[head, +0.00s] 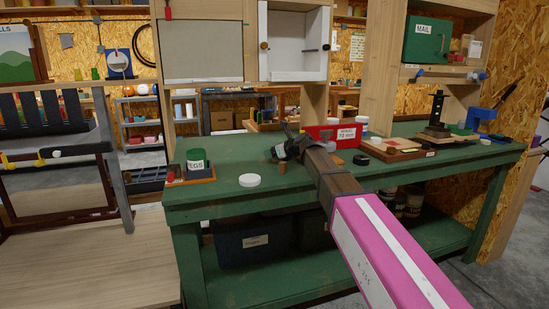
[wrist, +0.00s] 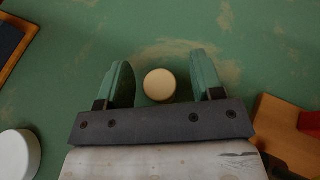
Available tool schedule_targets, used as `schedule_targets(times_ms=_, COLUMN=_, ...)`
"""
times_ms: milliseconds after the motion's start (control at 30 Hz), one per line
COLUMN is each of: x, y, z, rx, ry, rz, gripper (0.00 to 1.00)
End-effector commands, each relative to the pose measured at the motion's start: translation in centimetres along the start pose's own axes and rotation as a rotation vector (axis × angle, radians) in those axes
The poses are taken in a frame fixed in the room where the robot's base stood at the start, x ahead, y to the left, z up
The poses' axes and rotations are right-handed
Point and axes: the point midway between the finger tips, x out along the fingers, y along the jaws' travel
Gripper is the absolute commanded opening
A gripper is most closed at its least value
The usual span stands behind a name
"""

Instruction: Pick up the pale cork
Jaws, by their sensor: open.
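The pale cork (wrist: 159,84) shows in the wrist view as a round, cream top on the green bench, between the two fingers of my gripper (wrist: 163,80). There is a gap on each side of it, wider on the right. In the head view the cork (head: 282,167) is a small tan-brown stub on the bench top, just below my gripper (head: 279,153). My gripper is open and empty, pointing down at the cork. How far the fingertips are above the bench is hard to tell.
A white round lid (head: 249,180) lies left of the cork; it also shows in the wrist view (wrist: 16,155). A wooden tray with a green tin (head: 197,160) stands further left. A red labelled box (head: 335,135) stands behind, to the right.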

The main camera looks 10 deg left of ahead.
Motion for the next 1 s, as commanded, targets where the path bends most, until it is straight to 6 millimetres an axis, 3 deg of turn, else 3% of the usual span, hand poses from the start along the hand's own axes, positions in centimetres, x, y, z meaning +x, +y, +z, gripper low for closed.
schedule_targets(times_ms=100, x=-0.1, y=0.0, z=0.0, rx=0.000, ry=0.000, rz=0.000, gripper=0.61)
schedule_targets(times_ms=167, x=-0.1, y=0.0, z=0.0, rx=0.000, ry=0.000, rz=0.000, gripper=0.45)
schedule_targets(times_ms=267, x=-0.1, y=0.0, z=0.0, rx=0.000, ry=0.000, rz=0.000, gripper=0.12)
schedule_targets(times_ms=300, x=-0.1, y=0.0, z=0.0, rx=0.000, ry=0.000, rz=0.000, gripper=0.08)
schedule_targets(times_ms=733, x=-0.3, y=0.0, z=0.5, rx=-0.001, ry=-0.001, rz=0.000, gripper=0.08)
schedule_targets(times_ms=1000, x=-1.5, y=-0.2, z=3.6, rx=-0.002, ry=-0.002, rz=-0.001, gripper=0.08)
